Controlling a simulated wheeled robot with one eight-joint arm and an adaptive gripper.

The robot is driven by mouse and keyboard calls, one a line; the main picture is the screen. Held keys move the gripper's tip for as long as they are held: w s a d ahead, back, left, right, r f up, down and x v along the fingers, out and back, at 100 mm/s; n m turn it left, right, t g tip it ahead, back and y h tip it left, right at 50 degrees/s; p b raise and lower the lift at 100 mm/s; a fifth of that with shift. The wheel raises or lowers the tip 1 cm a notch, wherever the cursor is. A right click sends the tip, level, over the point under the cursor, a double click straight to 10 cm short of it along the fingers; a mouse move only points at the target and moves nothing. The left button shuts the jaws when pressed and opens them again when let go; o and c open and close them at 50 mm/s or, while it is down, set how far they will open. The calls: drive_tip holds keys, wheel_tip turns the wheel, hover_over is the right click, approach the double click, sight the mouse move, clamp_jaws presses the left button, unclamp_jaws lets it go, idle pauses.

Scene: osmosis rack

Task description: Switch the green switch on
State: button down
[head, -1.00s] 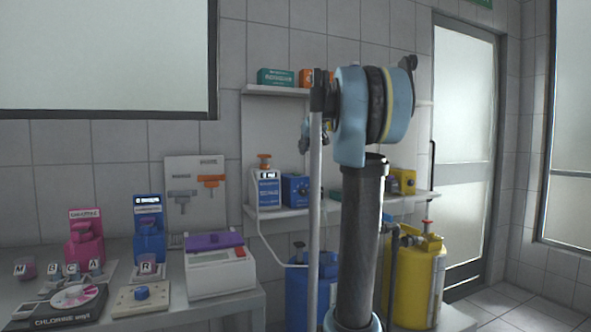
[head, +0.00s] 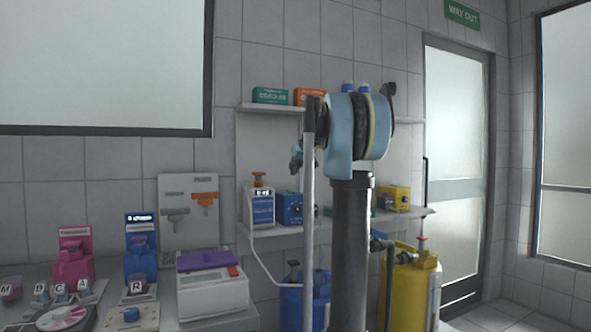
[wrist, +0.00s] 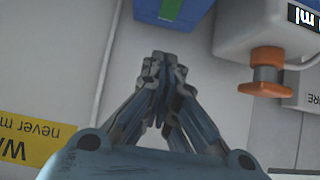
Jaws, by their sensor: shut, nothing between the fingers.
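I cannot make out a green switch for certain. In the wrist view a blue box (wrist: 180,17) with a green patch (wrist: 157,9) on it sits at the top edge, just beyond my fingertips. My gripper (wrist: 165,58) is shut and empty, and it looks apart from the box. In the head view a blue box (head: 289,208) stands on the lower shelf, partly behind my arm. A small greenish thing shows behind my arm on that shelf, mostly hidden. My gripper is largely hidden behind my arm in the head view.
A white and blue meter with an orange knob (head: 259,180) stands left of the blue box; the knob shows close to my gripper's right in the wrist view (wrist: 266,76). The upper shelf (head: 270,107) holds boxes. A yellow tank (head: 415,290) stands below.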

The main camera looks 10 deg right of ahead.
sight(291, 192)
drive_tip(key=x, duration=0.4)
drive_tip(key=shift+w+a+f, duration=0.15)
drive_tip(key=shift+w+f, duration=0.1)
drive_tip(key=shift+w, duration=0.05)
wheel_tip(291, 192, down, 3)
drive_tip(key=shift+w, duration=0.15)
drive_tip(key=shift+f, duration=0.45)
drive_tip(key=shift+w, duration=0.1)
drive_tip(key=shift+w+a+f+g, duration=0.1)
drive_tip(key=shift+w+f+g, duration=0.05)
drive_tip(key=shift+f+g, duration=0.2)
drive_tip(key=shift+r, duration=0.1)
drive_tip(key=shift+s+d, duration=0.2)
drive_tip(key=shift+s, duration=0.65)
drive_tip(key=shift+r, duration=0.1)
